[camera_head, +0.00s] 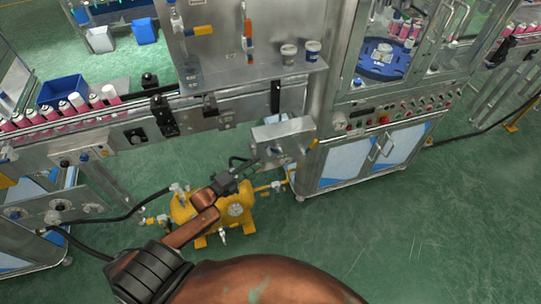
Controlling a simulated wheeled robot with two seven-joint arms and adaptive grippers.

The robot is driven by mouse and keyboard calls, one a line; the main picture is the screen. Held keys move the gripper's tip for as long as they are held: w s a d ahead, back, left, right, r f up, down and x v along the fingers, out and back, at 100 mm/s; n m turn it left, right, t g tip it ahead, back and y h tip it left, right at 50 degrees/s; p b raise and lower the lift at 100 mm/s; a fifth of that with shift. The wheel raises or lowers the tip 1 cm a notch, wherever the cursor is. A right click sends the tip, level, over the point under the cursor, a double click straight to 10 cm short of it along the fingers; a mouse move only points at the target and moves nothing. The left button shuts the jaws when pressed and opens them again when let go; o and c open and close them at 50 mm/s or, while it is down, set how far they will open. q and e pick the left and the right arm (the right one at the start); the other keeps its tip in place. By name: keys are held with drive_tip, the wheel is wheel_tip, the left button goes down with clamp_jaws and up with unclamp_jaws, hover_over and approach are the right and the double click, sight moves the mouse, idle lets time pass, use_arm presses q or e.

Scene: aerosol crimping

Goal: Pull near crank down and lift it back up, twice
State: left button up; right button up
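A grey metal box (283,133) juts from the front of the filling line, left of the glass-doored cabinet. A small yellow handle (313,144) shows at its right side; I cannot tell for sure whether this is the near crank. My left arm, copper-coloured, rises from the bottom edge. Its dark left gripper (236,175) is small in view, left of and below the box, in front of a yellow compressor. It appears apart from the yellow handle. Its fingers blend with dark hoses behind, so their opening is unclear. My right gripper is out of view.
The yellow compressor (236,210) stands on the green floor below the box. The conveyor (60,125) with pink-and-white cans runs left. The glass-doored cabinet (380,155) stands right, with a control panel. Orange and yellow levers (248,30) sit on the upper panel. Floor at lower right is clear.

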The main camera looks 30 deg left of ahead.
sight(270, 152)
use_arm(q)
drive_tip(key=shift+m, duration=0.3)
drive_tip(key=shift+d+r+x, duration=0.1)
drive_tip(key=shift+r+x, duration=0.2)
drive_tip(key=shift+x, duration=1.1)
drive_tip(key=shift+d+r+x, duration=0.1)
drive_tip(key=shift+r+x, duration=0.2)
drive_tip(key=shift+x, duration=1.05)
drive_tip(key=shift+d+r+x, duration=0.1)
drive_tip(key=shift+r+x, duration=0.2)
drive_tip(key=shift+x, duration=1.1)
drive_tip(key=shift+s, duration=0.1)
drive_tip(key=shift+c, duration=0.3)
clamp_jaws()
